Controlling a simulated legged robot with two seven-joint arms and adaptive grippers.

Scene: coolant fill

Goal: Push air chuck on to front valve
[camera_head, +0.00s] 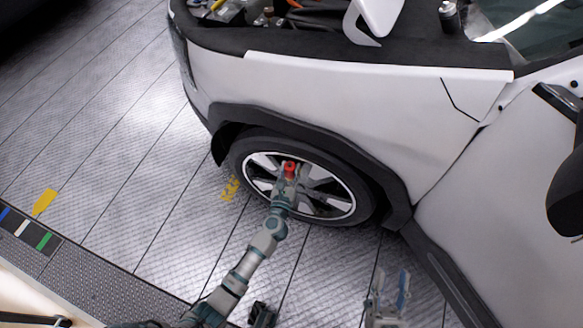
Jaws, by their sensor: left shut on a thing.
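The front wheel (333,203) of the white car has a dark tyre and light spokes. My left gripper (288,176) is in front of the wheel's upper middle, shut on a small red thing (290,167), which looks like the air chuck. The valve is too small or hidden to make out, so I cannot tell whether the chuck touches it. My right gripper (391,285) is at the bottom, right of centre, away from the wheel. Its two fingers stand apart with nothing seen between them.
The white car body (350,95) fills the upper right, with its engine bay open at the top. A mirror (566,195) juts in at the right edge. The tiled floor (110,130) at left is clear. A yellow marking (45,201) lies on it.

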